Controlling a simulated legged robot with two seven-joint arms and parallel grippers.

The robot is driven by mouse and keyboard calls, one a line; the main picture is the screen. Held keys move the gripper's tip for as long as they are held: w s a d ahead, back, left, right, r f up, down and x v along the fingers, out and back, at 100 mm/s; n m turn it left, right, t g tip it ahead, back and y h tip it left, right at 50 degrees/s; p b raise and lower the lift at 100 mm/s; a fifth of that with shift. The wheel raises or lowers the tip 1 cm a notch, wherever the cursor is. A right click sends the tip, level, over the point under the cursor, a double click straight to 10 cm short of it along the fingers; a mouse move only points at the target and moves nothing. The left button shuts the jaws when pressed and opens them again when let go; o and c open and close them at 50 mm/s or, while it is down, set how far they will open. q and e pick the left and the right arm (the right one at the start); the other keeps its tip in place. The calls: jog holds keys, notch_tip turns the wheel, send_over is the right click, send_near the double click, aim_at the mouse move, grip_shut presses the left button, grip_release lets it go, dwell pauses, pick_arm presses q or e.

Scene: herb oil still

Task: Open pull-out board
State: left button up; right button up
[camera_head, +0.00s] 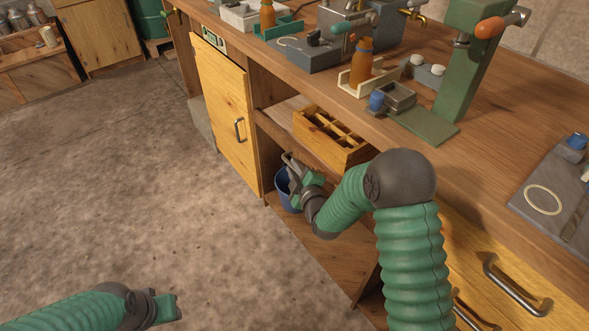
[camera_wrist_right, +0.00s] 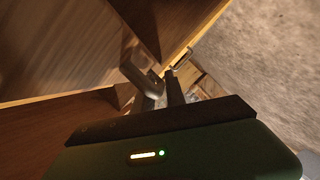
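A flat wooden board (camera_head: 284,108) shows in the open bay under the workbench, beside a divided wooden crate (camera_head: 322,138). I cannot tell for sure whether this is the pull-out board. My right gripper (camera_head: 288,168) is in front of the bay, below the crate and close to the shelf edge. Wooden panels are close to the fingers there. My left gripper (camera_head: 172,307) is low over the floor at the lower left, away from the bench; its finger gap is unclear.
A yellow cabinet door (camera_head: 225,108) with a metal handle is left of the bay. A blue bucket (camera_head: 286,190) is behind my right gripper. Yellow drawers (camera_head: 500,262) are at the lower right. The worktop holds bottles and a green press (camera_head: 462,75). The left floor is clear.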

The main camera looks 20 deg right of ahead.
grip_shut()
jog(key=shift+f, duration=0.15)
dwell(1.0)
jog(key=shift+s+a, duration=0.1)
